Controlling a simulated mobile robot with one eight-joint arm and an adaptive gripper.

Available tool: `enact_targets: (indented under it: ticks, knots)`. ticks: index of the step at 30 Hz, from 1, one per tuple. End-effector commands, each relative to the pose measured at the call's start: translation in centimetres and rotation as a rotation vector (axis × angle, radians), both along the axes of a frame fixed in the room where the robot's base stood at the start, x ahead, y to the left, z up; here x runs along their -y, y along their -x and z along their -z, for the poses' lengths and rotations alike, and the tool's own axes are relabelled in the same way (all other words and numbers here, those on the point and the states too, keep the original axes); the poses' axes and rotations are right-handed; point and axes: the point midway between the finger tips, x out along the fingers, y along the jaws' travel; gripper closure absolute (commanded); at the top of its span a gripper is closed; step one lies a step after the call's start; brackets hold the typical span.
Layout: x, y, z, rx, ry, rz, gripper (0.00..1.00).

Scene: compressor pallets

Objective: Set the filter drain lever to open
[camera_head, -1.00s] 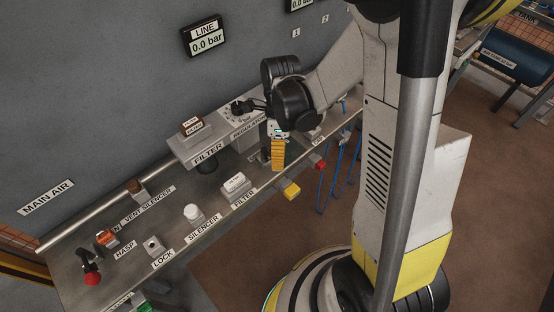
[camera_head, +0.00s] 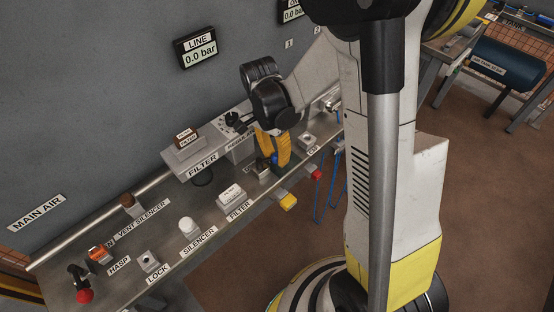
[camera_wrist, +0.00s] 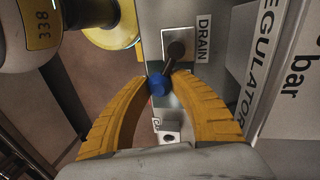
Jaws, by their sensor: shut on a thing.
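The drain lever shows in the wrist view as a dark shaft ending in a blue knob (camera_wrist: 157,86), on a plate with a dark round pivot (camera_wrist: 176,49). The DRAIN label (camera_wrist: 203,38) lies to the right of the pivot. The lever slants from the pivot down and left in that view. My gripper (camera_wrist: 160,80) has its yellow fingers curved around the knob, shut on it at the tips.
The regulator housing (camera_wrist: 282,90) stands close on the right in the wrist view. On the bench are a white filter block (camera_head: 231,193), a white silencer knob (camera_head: 188,227) and a red knob (camera_head: 84,296). The line gauge (camera_head: 199,50) reads 0.0 bar.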

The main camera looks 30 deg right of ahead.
Motion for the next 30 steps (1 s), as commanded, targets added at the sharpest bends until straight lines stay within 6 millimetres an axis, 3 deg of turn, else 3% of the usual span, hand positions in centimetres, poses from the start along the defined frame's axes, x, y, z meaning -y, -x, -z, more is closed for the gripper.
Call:
enact_targets:
  ticks: [12,29,30]
  knots:
    - [0.1,-1.0,0.0,0.001,0.001,-0.196,1.00]
    - [0.1,-1.2,0.0,0.002,0.001,-0.226,1.00]
    - [0.1,-1.2,0.0,0.002,0.001,-0.226,0.69]
